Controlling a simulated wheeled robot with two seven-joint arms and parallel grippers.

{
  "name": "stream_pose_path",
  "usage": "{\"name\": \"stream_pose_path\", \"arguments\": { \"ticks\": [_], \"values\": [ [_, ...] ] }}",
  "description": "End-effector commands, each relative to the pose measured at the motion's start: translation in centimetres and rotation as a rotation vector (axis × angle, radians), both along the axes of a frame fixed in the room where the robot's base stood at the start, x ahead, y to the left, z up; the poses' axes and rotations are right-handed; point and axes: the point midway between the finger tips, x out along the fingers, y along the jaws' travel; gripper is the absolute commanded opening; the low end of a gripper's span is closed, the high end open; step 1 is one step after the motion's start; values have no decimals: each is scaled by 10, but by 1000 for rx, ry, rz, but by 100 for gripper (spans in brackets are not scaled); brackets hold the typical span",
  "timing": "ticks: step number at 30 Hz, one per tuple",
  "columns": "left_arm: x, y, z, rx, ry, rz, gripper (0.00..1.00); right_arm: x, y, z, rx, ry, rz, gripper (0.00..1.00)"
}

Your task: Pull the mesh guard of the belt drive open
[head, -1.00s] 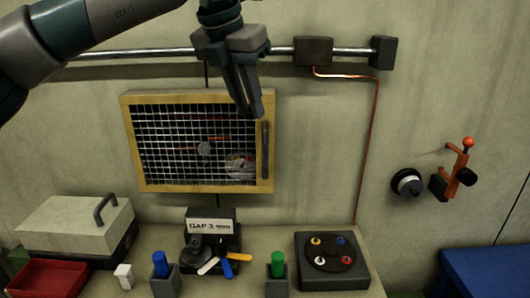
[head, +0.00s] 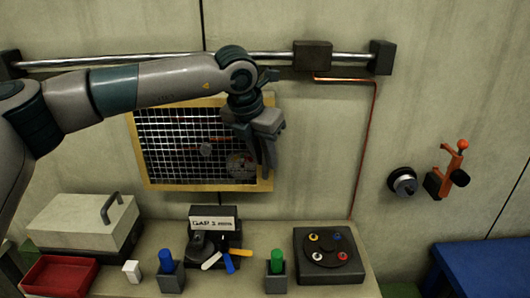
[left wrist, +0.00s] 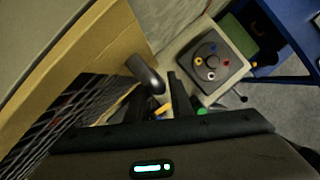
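The mesh guard (head: 152,184) is a yellow-framed panel with a dark wire grid on the wall, and it looks closed. In the left wrist view its yellow frame (left wrist: 95,55) runs along the left. The dark bar handle (left wrist: 148,76) stands on the frame's right side; in the head view my gripper mostly hides it. My left gripper (head: 262,164) points downward in front of the guard's right edge. In the left wrist view its two fingers (left wrist: 158,98) are apart, with the handle's end near the gap between them. I cannot tell if they touch it. My right gripper is not in view.
A metal rail (head: 190,58) crosses the wall above the guard. The bench below holds a grey lidded box (head: 75,222), a red tray (head: 58,276), a gap gauge stand (head: 213,226) and a round-topped block (head: 329,262). An orange lever (head: 448,172) is on the wall at right.

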Motion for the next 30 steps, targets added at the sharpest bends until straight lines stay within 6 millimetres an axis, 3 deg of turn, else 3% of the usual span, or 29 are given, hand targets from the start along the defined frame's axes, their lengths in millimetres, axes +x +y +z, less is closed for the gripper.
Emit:
{"name": "stream_pose_path", "arguments": {
  "ticks": [9, 10, 12, 13, 23, 30],
  "values": [
    [1, -1, -2, 0, 0, 0, 20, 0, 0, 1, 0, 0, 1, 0],
    [1, -1, -2, 0, 0, 0, 18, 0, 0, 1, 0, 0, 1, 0],
    [1, 0, -2, 0, 0, 0, 1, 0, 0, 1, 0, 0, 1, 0],
    [1, 0, -2, 0, 0, 0, 0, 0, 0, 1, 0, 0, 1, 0],
    [-2, 0, -2, 0, -1, -7, 0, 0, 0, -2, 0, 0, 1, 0],
    [-17, 2, -4, -1, -1, -50, 0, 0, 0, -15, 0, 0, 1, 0]
  ]
}}
